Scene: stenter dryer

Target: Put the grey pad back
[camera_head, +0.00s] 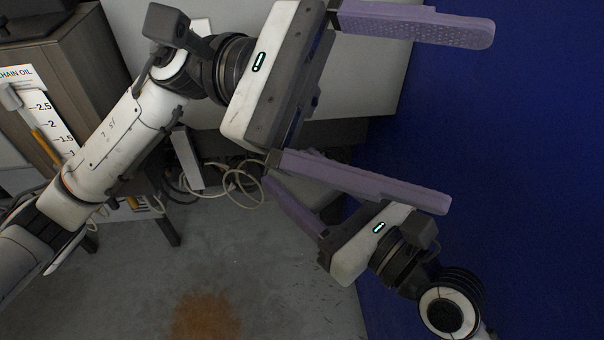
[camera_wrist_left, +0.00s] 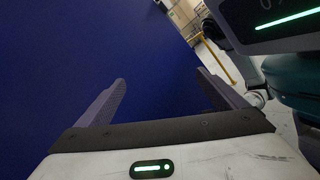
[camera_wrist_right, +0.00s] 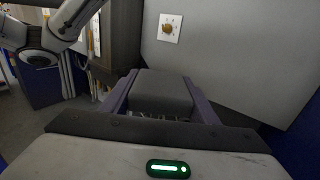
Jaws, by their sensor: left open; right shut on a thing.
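The grey pad (camera_wrist_right: 160,92) is a dark grey block with rounded edges, seen in the right wrist view. My right gripper (camera_wrist_right: 160,78) is shut on it, with a purple finger on each side. In the head view the pad is mostly hidden behind my left gripper's lower finger. My left gripper (camera_head: 467,118) is open and empty, its fingers wide apart in front of a blue surface. It also shows open in the left wrist view (camera_wrist_left: 162,76). The pad's place cannot be made out.
A blue wall (camera_head: 530,170) fills the right side. A wooden cabinet (camera_head: 85,60) and a chain oil gauge (camera_head: 50,115) are at the left. Loose cables (camera_head: 235,180) lie low behind my arms.

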